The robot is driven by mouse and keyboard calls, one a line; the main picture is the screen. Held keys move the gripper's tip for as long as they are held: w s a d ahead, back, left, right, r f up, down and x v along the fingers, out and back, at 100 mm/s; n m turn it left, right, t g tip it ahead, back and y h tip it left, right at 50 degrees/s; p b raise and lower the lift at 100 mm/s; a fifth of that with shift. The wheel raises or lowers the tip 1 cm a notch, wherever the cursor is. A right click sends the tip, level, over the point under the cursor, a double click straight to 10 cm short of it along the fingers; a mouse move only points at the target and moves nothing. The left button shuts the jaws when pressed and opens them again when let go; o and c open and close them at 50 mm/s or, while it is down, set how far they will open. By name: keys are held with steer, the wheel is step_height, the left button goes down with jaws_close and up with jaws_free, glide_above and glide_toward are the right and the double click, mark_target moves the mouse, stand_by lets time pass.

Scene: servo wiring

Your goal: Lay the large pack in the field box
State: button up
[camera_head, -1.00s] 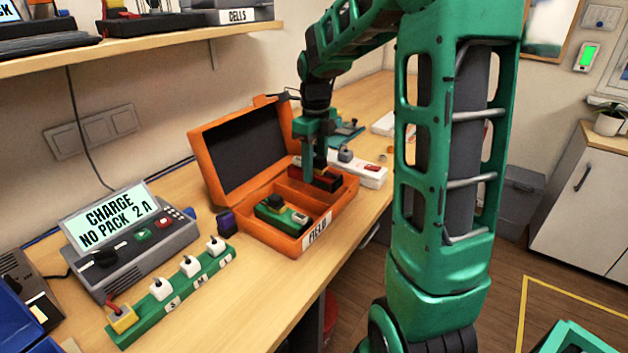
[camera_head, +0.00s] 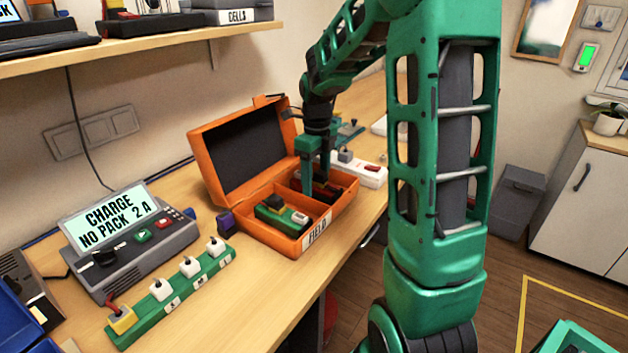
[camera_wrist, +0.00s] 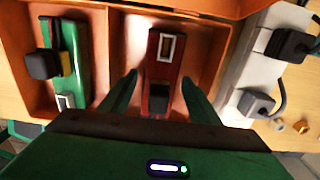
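The orange field box (camera_head: 345,206) stands open on the bench, its lid tilted back and a FIELD label on its front. A dark red pack (camera_wrist: 159,75) lies in its right compartment; in the head view it is partly hidden by my gripper. My gripper (camera_head: 318,180) is over that compartment. In the wrist view its fingers (camera_wrist: 160,98) are spread, one on each side of the red pack, with gaps showing. A green pack (camera_wrist: 68,65) with a black plug lies in the left compartment; it also shows in the head view (camera_head: 280,215). No size marking is readable on either pack.
A white power strip (camera_head: 372,175) with dark plugs lies right of the box. The charger (camera_head: 130,240) reads "CHARGE NO PACK 2 A". A green rail (camera_head: 175,300) with white and yellow plugs lies before it.

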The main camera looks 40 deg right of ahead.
steer(key=shift+r, duration=0.1)
step_height(320, 180, up, 11)
steer(key=shift+r, duration=0.4)
steer(key=shift+s+r, duration=0.1)
steer(key=shift+s, duration=0.15)
steer(key=s+a+f+n, duration=0.1)
steer(key=s+f+n, duration=0.3)
steer(key=s+n, duration=0.8)
steer(key=s+a+f+n, duration=0.1)
steer(key=s+f+n, duration=0.3)
steer(key=s+n, duration=0.9)
steer(key=s, duration=0.3)
steer(key=shift+a, duration=0.35)
steer(key=shift+f, duration=0.1)
